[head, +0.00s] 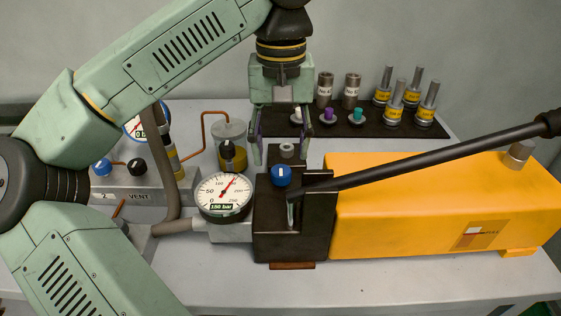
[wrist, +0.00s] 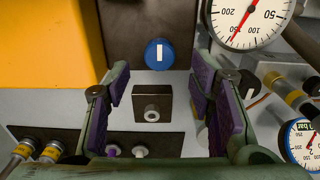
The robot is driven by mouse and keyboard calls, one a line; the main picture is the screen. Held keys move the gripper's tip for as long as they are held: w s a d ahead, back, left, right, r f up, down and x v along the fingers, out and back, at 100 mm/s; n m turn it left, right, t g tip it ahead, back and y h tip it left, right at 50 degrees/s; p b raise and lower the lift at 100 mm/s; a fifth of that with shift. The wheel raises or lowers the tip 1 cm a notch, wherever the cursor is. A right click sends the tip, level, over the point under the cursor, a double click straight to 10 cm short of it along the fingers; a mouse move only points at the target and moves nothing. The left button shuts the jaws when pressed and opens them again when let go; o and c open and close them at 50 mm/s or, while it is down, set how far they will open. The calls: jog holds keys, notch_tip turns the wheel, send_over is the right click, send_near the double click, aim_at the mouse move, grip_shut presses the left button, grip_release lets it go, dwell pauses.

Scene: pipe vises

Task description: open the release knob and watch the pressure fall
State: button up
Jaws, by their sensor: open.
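The blue knob (head: 281,176) with a white mark sits on top of the dark pump block (head: 270,235). In the wrist view the blue knob (wrist: 159,54) lies just beyond my fingertips, its white mark running up and down. My gripper (head: 280,158) points down behind the knob, open and empty, its purple-padded fingers (wrist: 160,85) apart. No contact with the knob shows. The pressure gauge (head: 225,190), left of the block, has its red needle pointing up and right, and its display reads 150 bar. Part of the gauge (wrist: 252,20) shows in the wrist view.
A long black lever (head: 430,155) slants over the yellow pump body (head: 430,205). A grey fitting (head: 287,150) stands behind the knob. The vent panel (head: 135,180) with blue and black knobs is at left. Metal cylinders and plugs stand on a black mat (head: 340,122) behind.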

aim_at(281, 169)
jog(key=shift+f, duration=2.1)
jog(key=shift+c, duration=0.3)
jog(key=c, duration=1.1)
